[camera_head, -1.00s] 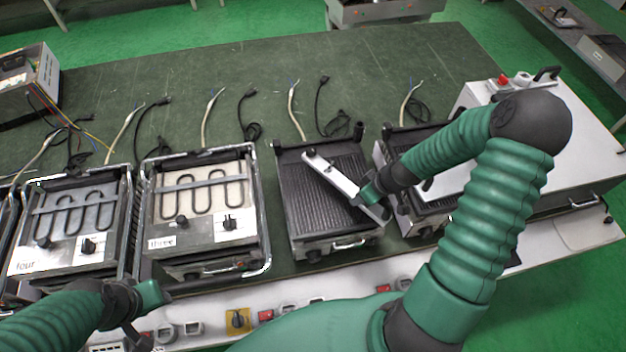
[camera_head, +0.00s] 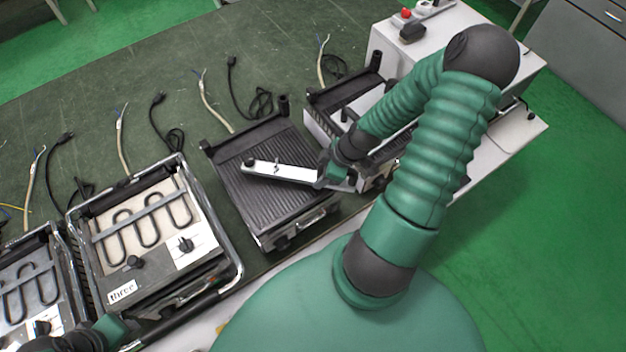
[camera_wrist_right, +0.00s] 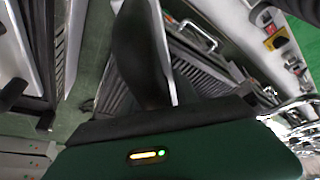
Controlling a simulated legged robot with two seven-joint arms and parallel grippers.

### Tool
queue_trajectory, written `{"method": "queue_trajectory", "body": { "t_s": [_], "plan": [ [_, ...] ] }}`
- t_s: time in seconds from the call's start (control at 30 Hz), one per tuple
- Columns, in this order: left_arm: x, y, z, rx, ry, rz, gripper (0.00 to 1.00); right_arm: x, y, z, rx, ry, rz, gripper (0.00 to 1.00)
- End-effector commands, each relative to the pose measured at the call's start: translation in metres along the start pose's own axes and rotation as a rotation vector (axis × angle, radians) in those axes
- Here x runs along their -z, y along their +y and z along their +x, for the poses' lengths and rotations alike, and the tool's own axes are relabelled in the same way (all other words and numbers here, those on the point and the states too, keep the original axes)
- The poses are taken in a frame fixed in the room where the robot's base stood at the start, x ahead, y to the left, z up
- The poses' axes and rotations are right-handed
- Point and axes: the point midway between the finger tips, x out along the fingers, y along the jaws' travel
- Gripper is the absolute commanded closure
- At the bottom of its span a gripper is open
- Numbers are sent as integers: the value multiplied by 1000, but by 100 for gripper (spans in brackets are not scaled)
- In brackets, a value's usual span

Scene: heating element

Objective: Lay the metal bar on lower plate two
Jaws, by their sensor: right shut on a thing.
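The metal bar (camera_head: 280,171) is a light, flat strip with a dark knob at its far end. My right gripper (camera_head: 329,177) is shut on its near right end. The bar lies slantwise over a black ribbed lower plate (camera_head: 278,205), to the right of the unit marked three. I cannot tell whether the bar touches the plate. No number shows on this unit. In the right wrist view, a dark finger (camera_wrist_right: 140,50) hides much of the bar. My left gripper (camera_head: 112,328) is at the bottom left, partly cut off, its jaws unclear.
Unit three (camera_head: 150,235), with a heating coil and knobs, stands on the left. Another black ribbed unit (camera_head: 335,92) and a white box (camera_head: 450,35) stand on the right. Loose cables (camera_head: 255,100) lie behind the units on the green table (camera_head: 110,90).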

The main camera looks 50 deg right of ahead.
Motion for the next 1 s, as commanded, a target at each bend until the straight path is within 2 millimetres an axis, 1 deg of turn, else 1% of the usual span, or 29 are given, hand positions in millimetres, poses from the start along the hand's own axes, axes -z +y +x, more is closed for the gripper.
{"method": "queue_trajectory", "body": {
  "t_s": [0.03,0.1,0.17,0.3,0.37,0.53,0.57,0.7,0.73,1.0],
  "plan": [
    [0,0,-1,0,0,0,61,8,-4,4,2,0,-3,100],
    [0,0,-1,0,0,0,61,13,-6,8,1,0,-1,100],
    [0,0,0,0,0,0,61,13,-8,16,3,1,3,100],
    [0,0,0,0,0,0,61,4,-9,37,2,0,4,100],
    [0,0,0,0,0,0,61,2,-8,40,-1,-1,2,100],
    [0,0,0,0,0,0,61,2,-7,40,-3,-2,1,100],
    [0,0,0,0,0,0,61,1,-7,41,-2,-2,2,63],
    [0,0,0,0,0,0,61,1,-7,40,-2,-2,2,44],
    [0,0,0,0,0,0,61,1,-7,40,-2,-2,2,42],
    [0,0,0,0,0,0,61,1,-6,40,-1,-1,2,42]
  ]
}}
